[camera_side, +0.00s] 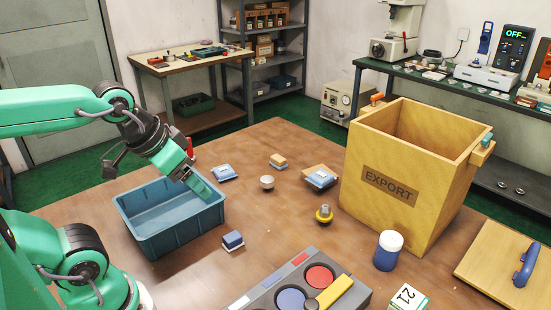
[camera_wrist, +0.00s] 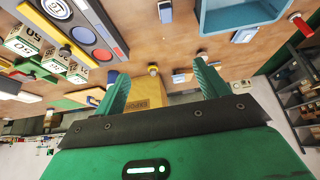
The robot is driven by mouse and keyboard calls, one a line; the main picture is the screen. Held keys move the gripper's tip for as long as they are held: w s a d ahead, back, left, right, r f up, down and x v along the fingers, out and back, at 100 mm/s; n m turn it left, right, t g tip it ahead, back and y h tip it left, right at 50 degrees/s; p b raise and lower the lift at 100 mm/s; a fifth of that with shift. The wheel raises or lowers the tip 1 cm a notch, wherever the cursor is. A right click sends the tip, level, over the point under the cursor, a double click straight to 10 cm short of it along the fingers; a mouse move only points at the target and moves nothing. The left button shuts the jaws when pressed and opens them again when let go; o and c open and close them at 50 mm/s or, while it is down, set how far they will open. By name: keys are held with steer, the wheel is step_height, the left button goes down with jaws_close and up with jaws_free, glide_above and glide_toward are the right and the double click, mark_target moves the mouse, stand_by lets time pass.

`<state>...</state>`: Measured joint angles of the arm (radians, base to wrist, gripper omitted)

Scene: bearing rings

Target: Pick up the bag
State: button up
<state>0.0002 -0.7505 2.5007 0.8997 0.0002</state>
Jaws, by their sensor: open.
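I cannot tell for sure which thing is the bag. A small flat blue-and-white packet (camera_side: 224,172) lies on the table just behind the blue bin. A similar blue-and-white packet (camera_side: 321,178) lies on a small board near the yellow crate. My gripper (camera_side: 203,188) is over the right part of the blue bin (camera_side: 165,240), left of the first packet and apart from it. In the wrist view my gripper (camera_wrist: 163,84) has its two green fingers wide apart with nothing held between them. The bin's visible inside looks empty.
A tall yellow crate marked EXPORT (camera_side: 390,187) stands at the right, with its lid (camera_side: 508,266) beside it. A blue-and-white jar (camera_side: 388,251), a grey panel with coloured discs (camera_side: 300,290) and a dark blue block (camera_side: 233,241) are nearer. The table's middle has bare patches.

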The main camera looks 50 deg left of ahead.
steer(key=shift+o, duration=0.5)
steer(key=w+a+r+m+g, duration=0.1)
steer(key=w+r+m, duration=0.15)
steer(key=w, duration=1.05)
steer(key=w+r+m+g, duration=0.15)
steer(key=w+r, duration=0.25)
steer(key=w, duration=0.8)
steer(key=w+a+f+m+g, duration=0.1)
steer(key=w+f, duration=0.5)
steer(key=w+f+m+g, duration=0.1)
steer(key=w+f, duration=0.5)
steer(key=f, duration=0.1)
steer(key=w+a+f+m+g, duration=0.1)
steer(key=w+f, duration=0.6)
steer(key=shift+a+m, duration=0.35)
steer(key=shift+m, duration=0.05)
